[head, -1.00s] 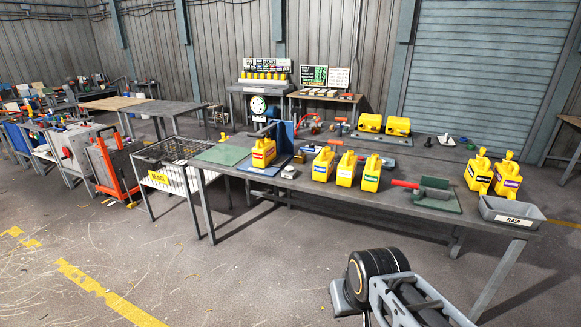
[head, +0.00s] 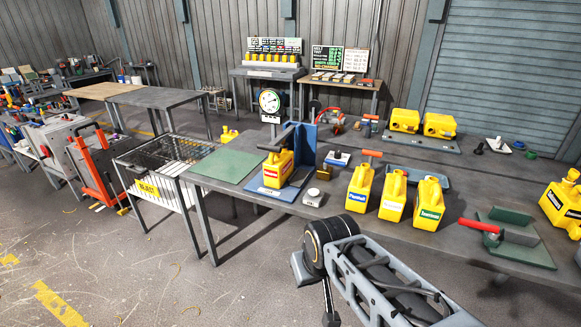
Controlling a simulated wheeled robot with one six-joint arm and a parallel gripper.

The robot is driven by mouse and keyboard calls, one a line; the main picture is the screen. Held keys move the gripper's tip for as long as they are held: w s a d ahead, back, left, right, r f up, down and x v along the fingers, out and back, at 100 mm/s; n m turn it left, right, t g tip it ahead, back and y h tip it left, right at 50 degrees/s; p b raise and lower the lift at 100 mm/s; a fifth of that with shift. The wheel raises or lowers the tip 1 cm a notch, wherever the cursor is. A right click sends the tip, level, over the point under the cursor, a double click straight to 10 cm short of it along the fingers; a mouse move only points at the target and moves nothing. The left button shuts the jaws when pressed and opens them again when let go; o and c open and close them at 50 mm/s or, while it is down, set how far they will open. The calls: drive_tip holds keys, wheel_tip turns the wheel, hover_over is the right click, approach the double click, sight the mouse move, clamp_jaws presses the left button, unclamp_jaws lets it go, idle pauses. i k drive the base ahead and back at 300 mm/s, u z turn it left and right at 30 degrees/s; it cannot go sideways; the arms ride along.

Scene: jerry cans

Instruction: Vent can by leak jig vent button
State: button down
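A yellow can with a red label (head: 277,172) stands upright on the leak jig's blue base plate (head: 270,191). The jig's blue upright panel (head: 304,147) rises behind and right of it, and a dark clamp arm reaches over the can's top. A round dial gauge (head: 269,101) shows behind the jig; its reading is too small to tell. A small grey box with a round pale top (head: 313,197), perhaps the vent button, sits on the bench at the jig's right front.
Several yellow cans, one with a blue label (head: 358,188), stand right of the jig. A brass block (head: 323,173) and a blue-and-white item (head: 338,158) lie between. A green mat (head: 227,166) and the REJECT crate (head: 150,188) are left. Floor before the bench is open.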

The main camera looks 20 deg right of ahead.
sight(313, 191)
drive_tip(key=z, duration=0.2)
drive_tip(key=i, duration=1.25)
drive_tip(key=z, duration=0.2)
